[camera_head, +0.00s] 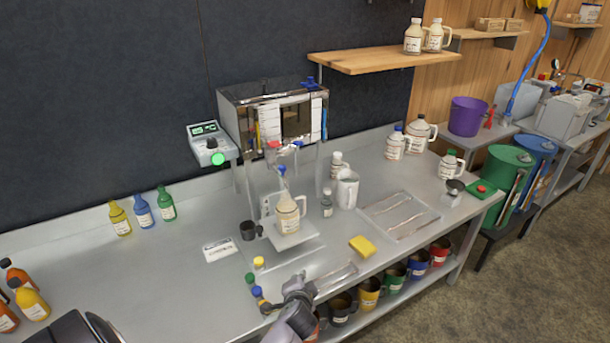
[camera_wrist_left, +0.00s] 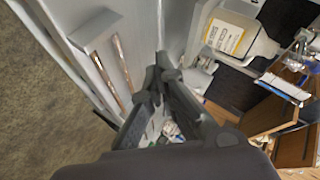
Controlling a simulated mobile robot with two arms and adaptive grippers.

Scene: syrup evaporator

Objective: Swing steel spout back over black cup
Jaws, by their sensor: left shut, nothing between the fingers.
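The steel evaporator box (camera_head: 270,110) stands at the back of the steel bench, with red and blue handles at its front. A thin steel spout (camera_head: 284,186) seems to hang below the blue part, over the jug; its details are too small to tell. A pale labelled jug (camera_head: 287,217) stands under it on a raised plate; the jug also shows in the left wrist view (camera_wrist_left: 232,36). The black cup (camera_head: 249,230) stands left of the jug. My left gripper (camera_head: 297,281) is shut and empty near the bench's front edge, in front of the jug; its fingers show in the wrist view (camera_wrist_left: 160,68).
A white label card (camera_head: 219,249) lies left of the plate. Small capped bottles (camera_head: 257,292) stand left of my gripper. A yellow sponge (camera_head: 362,246) and a recessed tray (camera_head: 397,214) are to the right. Coloured mugs (camera_head: 369,293) sit on the shelf below.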

